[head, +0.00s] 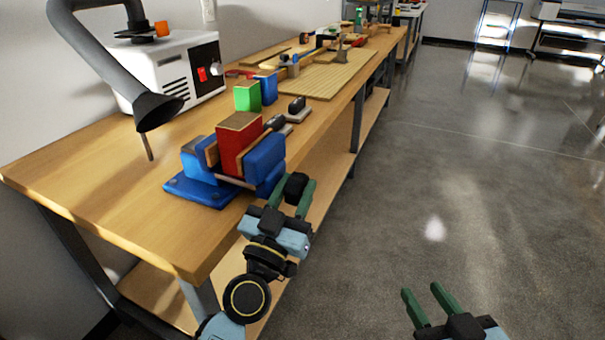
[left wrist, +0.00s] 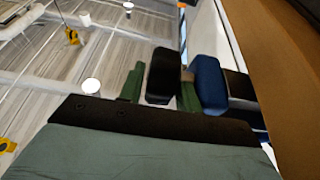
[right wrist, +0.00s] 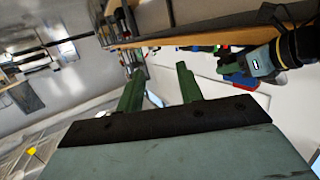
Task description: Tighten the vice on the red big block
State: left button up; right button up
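The red big block (head: 239,145) stands upright between the jaws of the blue vice (head: 200,190) at the bench's front edge. Wooden pads line both jaws; the right one is close to the block, and I cannot tell whether both press on it. The vice's black handle (head: 296,185) sticks out past the edge. My left gripper (head: 291,193) has its green fingers on either side of this handle, apparently closed on it; the handle also shows between them in the left wrist view (left wrist: 160,76). My right gripper (head: 428,300) is open and empty over the floor.
On the wooden bench (head: 100,190), a green block (head: 246,97) and a blue block (head: 267,88) stand behind the vice. A white machine (head: 175,70) and a grey extraction arm (head: 115,60) are at the left. The floor right of the bench is clear.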

pick_arm(q)
jog(key=shift+w+d+r, duration=0.2)
jog(key=shift+w, duration=0.25)
pick_arm(e)
jog(key=shift+d+f+g, duration=0.2)
jog(key=shift+f+g, duration=0.2)
jog(key=shift+f, duration=0.1)
pick_arm(q)
jog(key=c, duration=0.7)
